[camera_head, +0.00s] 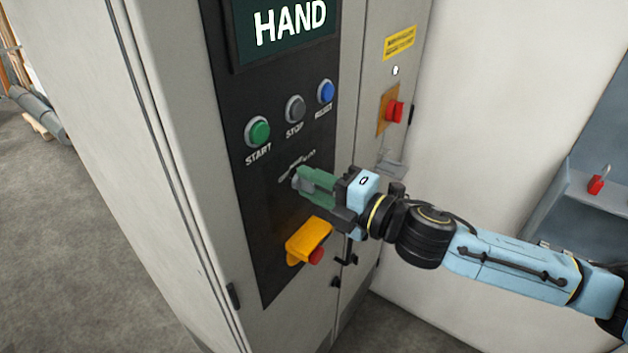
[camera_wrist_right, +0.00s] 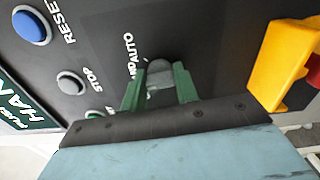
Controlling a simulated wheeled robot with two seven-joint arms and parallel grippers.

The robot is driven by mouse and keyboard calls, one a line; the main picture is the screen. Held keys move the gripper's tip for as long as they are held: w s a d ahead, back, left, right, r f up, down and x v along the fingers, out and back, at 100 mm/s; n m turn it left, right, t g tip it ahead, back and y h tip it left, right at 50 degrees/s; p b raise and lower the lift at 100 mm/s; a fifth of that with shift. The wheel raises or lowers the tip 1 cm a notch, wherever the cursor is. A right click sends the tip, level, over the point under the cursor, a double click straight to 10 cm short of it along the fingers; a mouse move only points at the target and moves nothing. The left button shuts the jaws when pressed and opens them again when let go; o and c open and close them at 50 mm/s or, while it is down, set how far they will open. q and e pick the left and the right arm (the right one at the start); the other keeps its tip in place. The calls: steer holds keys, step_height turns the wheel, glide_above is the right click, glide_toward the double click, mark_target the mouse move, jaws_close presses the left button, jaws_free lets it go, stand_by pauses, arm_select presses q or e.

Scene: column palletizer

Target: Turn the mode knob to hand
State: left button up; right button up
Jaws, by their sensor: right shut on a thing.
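The mode knob (camera_wrist_right: 159,74) is a grey knob on the black control panel (camera_head: 262,190), under a label partly readable as AUTO. My right gripper (camera_head: 303,181) has green fingers and is shut on the knob. In the right wrist view, the two fingers of my right gripper (camera_wrist_right: 160,88) stand on either side of the knob. The knob's pointer direction is hard to make out. The display (camera_head: 288,25) at the panel's top reads HAND. My left gripper is not in view.
A green START button (camera_head: 257,131), a grey STOP button (camera_head: 295,108) and a blue button (camera_head: 326,91) sit above the knob. A yellow housing (camera_head: 309,238) with a red button juts out just below my gripper. A red switch (camera_head: 394,111) is on the right cabinet door.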

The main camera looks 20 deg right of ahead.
steer(key=shift+m, duration=0.5)
steer(key=o, duration=1)
steer(key=shift+c, duration=0.2)
steer(key=b+v, duration=0.4)
steer(key=v, duration=0.9)
steer(key=shift+s+d, duration=0.1)
